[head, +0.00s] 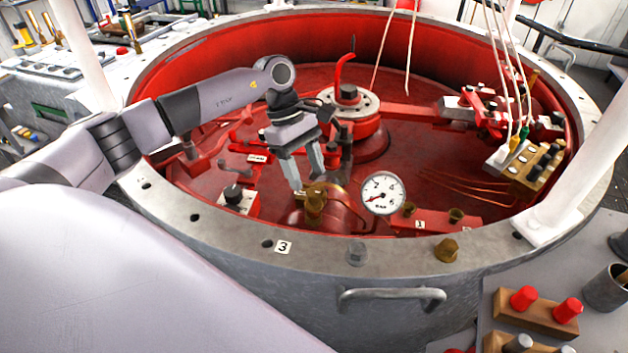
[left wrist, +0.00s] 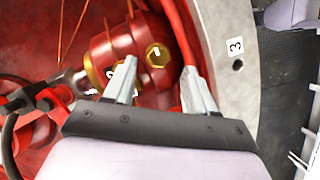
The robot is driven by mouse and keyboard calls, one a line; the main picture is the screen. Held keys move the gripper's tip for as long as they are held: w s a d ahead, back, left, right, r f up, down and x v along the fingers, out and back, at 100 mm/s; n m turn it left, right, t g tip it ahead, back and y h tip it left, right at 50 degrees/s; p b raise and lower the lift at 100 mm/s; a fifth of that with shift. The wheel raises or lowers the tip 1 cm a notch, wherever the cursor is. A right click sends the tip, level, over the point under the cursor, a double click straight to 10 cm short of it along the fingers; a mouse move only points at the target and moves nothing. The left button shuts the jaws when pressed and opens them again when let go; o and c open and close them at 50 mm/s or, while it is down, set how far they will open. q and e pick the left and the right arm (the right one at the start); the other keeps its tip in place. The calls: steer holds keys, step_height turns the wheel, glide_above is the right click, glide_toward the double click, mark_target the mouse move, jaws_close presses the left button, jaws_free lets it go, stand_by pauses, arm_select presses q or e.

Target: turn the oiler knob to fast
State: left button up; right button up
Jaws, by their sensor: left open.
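My left gripper (head: 307,181) is open and empty, pointing down into the round red well. Below its fingertips is a red rounded housing (head: 345,213) with a brass fitting (head: 314,207) on top. In the left wrist view the open fingers (left wrist: 159,64) reach over the red housing, with a brass hex cap (left wrist: 157,54) between them and a gap to it that I cannot judge. A black knob on a pale box (head: 235,198) stands left of the gripper. No readable "fast" mark shows, and I cannot tell which part is the oiler knob. My right gripper is out of view.
A dial gauge (head: 382,194) stands close right of the housing. The grey well rim (head: 330,252) with a handle (head: 392,297) lies in front. A red crank (head: 342,70) rises at the centre. A block with coloured plugs (head: 535,168) and wires is right.

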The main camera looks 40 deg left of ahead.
mark_target(313, 192)
arm_select(q)
steer(key=shift+p+x, duration=0.3)
steer(key=shift+x, duration=1.8)
steer(key=shift+r, duration=0.1)
steer(key=c, duration=1)
steer(key=shift+c, duration=0.2)
